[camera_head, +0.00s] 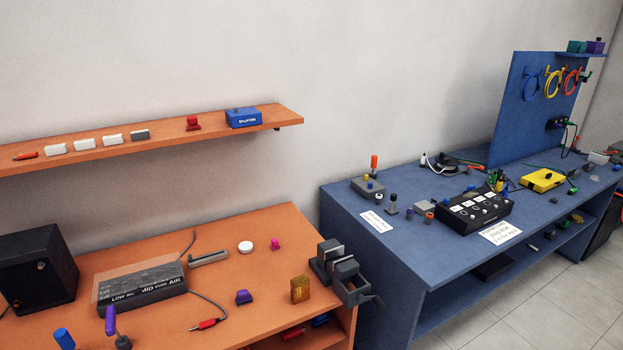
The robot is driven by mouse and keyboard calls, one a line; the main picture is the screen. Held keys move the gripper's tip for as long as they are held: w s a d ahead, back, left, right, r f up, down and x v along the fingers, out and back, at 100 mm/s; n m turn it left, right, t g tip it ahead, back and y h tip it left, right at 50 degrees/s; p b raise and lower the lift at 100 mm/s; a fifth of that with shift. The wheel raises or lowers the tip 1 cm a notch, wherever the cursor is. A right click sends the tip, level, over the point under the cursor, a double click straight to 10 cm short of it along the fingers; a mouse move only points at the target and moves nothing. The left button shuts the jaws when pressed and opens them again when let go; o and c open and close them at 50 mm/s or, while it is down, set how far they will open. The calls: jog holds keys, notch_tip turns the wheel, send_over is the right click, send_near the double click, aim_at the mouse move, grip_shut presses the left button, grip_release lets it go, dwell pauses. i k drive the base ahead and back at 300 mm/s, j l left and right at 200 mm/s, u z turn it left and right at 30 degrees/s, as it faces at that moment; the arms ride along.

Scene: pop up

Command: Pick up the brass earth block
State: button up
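A gold-brown block (300,289), which looks like the brass earth block, stands upright near the front right of the orange bench (225,268). Bare bench surface surrounds it, and nothing is touching it. My gripper is not in view.
A dark grey vise-like device (345,270) sits at the bench's right edge, close to the block. A purple piece (243,297) and a red plug (207,323) on a cable lie to the left. An orange shelf (160,138) hangs above. A crowded blue bench (400,245) stands to the right.

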aim_at(299, 286)
jog(key=i+j+z, duration=0.1)
jog(key=i+j, duration=0.45)
jog(key=j, duration=0.3)
jog(key=i+j+z, duration=0.15)
jog(key=i+j, duration=0.15)
jog(key=j, duration=0.15)
